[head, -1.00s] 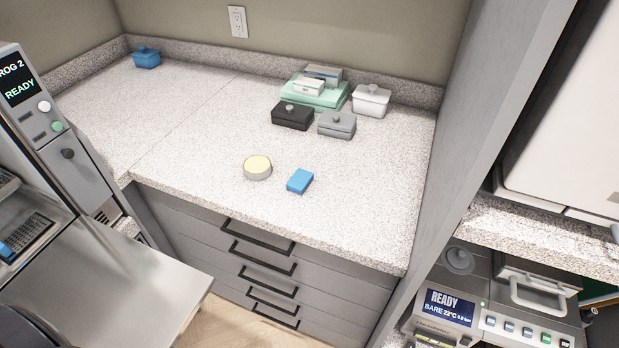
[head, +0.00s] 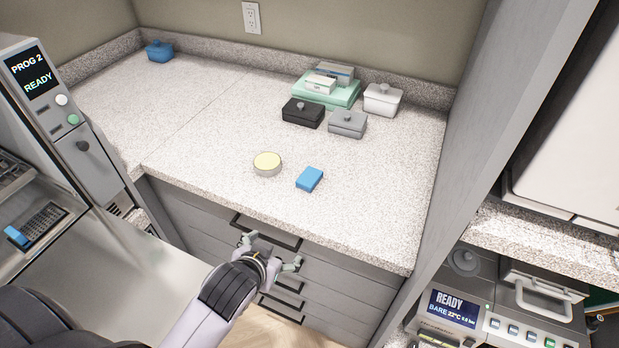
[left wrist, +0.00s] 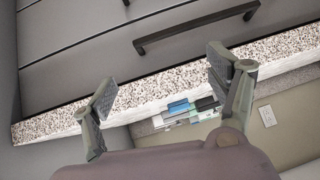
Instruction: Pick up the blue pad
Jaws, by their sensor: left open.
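The blue pad (head: 309,179) lies flat on the speckled counter (head: 225,215), near its front edge and to the right of a round yellow-topped tin (head: 267,163). My left gripper (head: 269,252) is open and empty in front of the drawers, below the counter's front edge and apart from the pad. In the left wrist view its two fingers (left wrist: 162,78) are spread wide with the counter edge beyond them. A small blue patch (left wrist: 178,106) shows there, but I cannot tell whether it is the pad. My right gripper is not in view.
Black (head: 303,112), grey (head: 347,124) and white (head: 383,98) lidded boxes stand behind the pad, near a green stack (head: 345,95). A blue box (head: 159,51) is in the back left corner. Drawer handles (head: 268,232) jut out near my gripper.

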